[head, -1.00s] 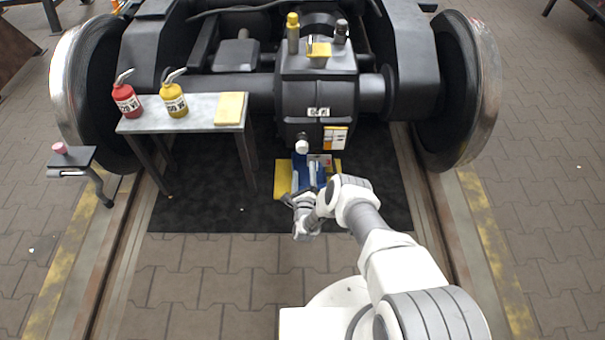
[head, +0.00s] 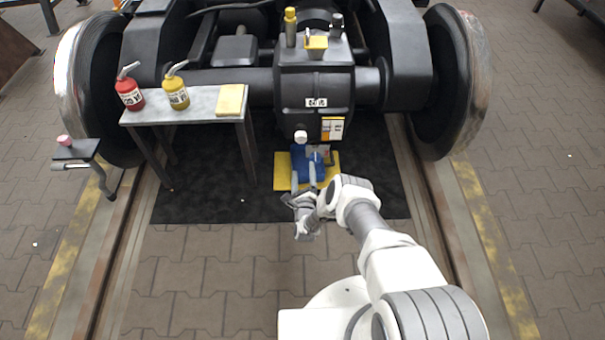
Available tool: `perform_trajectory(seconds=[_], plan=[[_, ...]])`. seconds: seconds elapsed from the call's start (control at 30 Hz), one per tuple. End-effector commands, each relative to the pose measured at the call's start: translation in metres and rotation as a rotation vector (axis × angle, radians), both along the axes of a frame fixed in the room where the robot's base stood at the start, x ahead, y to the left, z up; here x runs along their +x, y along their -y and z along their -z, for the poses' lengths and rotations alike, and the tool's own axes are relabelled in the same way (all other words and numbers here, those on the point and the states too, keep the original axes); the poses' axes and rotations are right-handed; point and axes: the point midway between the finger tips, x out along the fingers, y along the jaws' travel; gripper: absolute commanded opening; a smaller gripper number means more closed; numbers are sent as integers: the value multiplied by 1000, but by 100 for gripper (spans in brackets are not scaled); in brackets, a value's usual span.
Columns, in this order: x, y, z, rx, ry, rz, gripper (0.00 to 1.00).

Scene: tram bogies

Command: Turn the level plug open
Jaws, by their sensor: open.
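The dark gearbox housing (head: 315,84) stands between the two wheels in the head view. A small white round knob (head: 301,136) sits low on its front; I cannot tell whether this is the level plug. My gripper (head: 304,178) is open, below the knob in the picture and apart from the housing. Its fingers point toward the housing and overlap a blue object (head: 301,158) on the floor. Nothing shows between the fingers.
A grey table (head: 205,104) at left holds a red bottle (head: 130,94), a yellow bottle (head: 176,93) and a yellow cloth (head: 230,99). A yellow pad (head: 282,172) lies on the black mat (head: 220,200). A small stand (head: 76,150) is farther left. Paving in front is clear.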

Motion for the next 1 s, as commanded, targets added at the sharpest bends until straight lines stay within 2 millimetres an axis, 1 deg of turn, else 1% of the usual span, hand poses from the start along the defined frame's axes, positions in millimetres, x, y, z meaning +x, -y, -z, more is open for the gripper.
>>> perform_trajectory(seconds=[0.87,0.93,1.0], plan=[[0,1,0,0,0,-1,88],[3,1,-2,-4,-1,-4,88],[11,-1,-9,-18,-6,-12,88]])
